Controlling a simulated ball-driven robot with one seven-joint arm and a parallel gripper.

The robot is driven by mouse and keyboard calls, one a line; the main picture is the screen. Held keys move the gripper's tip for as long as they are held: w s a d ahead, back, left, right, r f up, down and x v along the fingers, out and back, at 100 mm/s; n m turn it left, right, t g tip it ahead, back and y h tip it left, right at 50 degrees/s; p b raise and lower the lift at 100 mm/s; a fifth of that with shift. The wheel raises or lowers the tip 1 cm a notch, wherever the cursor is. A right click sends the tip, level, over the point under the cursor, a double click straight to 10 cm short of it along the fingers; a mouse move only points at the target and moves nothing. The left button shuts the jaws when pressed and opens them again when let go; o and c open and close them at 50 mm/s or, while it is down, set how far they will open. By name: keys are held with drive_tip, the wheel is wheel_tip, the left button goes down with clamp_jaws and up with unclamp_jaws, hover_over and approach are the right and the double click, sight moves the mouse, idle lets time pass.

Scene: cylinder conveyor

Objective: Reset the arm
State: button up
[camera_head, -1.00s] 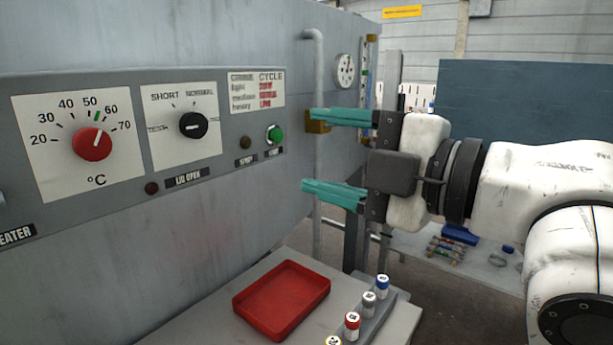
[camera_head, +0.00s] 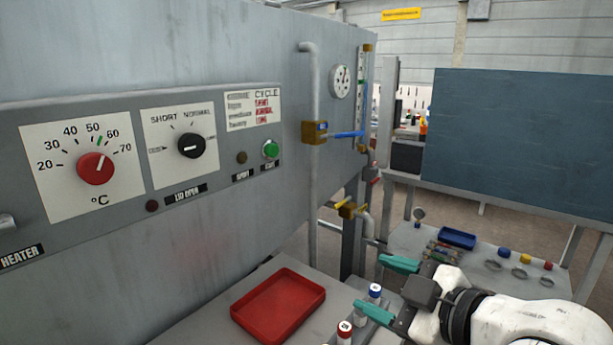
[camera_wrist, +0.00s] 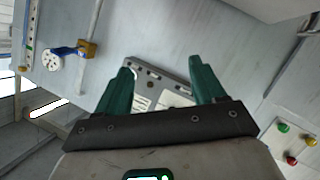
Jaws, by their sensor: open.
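My gripper (camera_head: 388,288) is low at the right in the head view, with its two teal fingers spread apart and nothing between them. It is over the near right side of the grey table, close to the capped bottles (camera_head: 375,292), and its lower finger hides part of them. In the wrist view my gripper (camera_wrist: 160,80) is open too, with the machine's control panel (camera_wrist: 160,92) beyond the fingers. The panel (camera_head: 130,160) fills the left of the head view, with a red dial (camera_head: 95,168), a black knob (camera_head: 191,145) and a green button (camera_head: 271,149).
A red tray (camera_head: 278,306) lies on the grey table (camera_head: 215,322). A vertical pipe (camera_head: 313,90) with a blue-handled valve (camera_head: 345,134) stands at the machine's side. A side table (camera_head: 490,285) behind my gripper carries a blue tray (camera_head: 457,239), rings and coloured caps.

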drive_tip(key=s+d+f+m+g+h+p, duration=0.1)
drive_tip(key=s+d+f+m+h, duration=0.1)
drive_tip(key=s+f+m, duration=0.3)
drive_tip(key=s+d+f+m+g+h+p, duration=0.1)
drive_tip(key=s+d+f+g, duration=0.15)
drive_tip(key=f, duration=0.55)
drive_tip(key=s+d+f+m+g+h+p, duration=0.1)
drive_tip(key=s+d+f+m+h, duration=0.15)
drive_tip(key=f, duration=0.35)
drive_tip(key=s+d+f+m+g+h+p, duration=0.1)
drive_tip(key=s+d+f+m+g, duration=0.2)
drive_tip(key=s, duration=0.7)
drive_tip(key=s+d+f+m+g+h+p, duration=0.2)
drive_tip(key=s+d+f, duration=0.4)
drive_tip(key=s, duration=0.5)
drive_tip(key=shift+s+d+f+m+g, duration=0.15)
drive_tip(key=shift+s+f+m+g, duration=0.15)
drive_tip(key=shift+f+m+g, duration=0.45)
drive_tip(key=shift+f, duration=0.1)
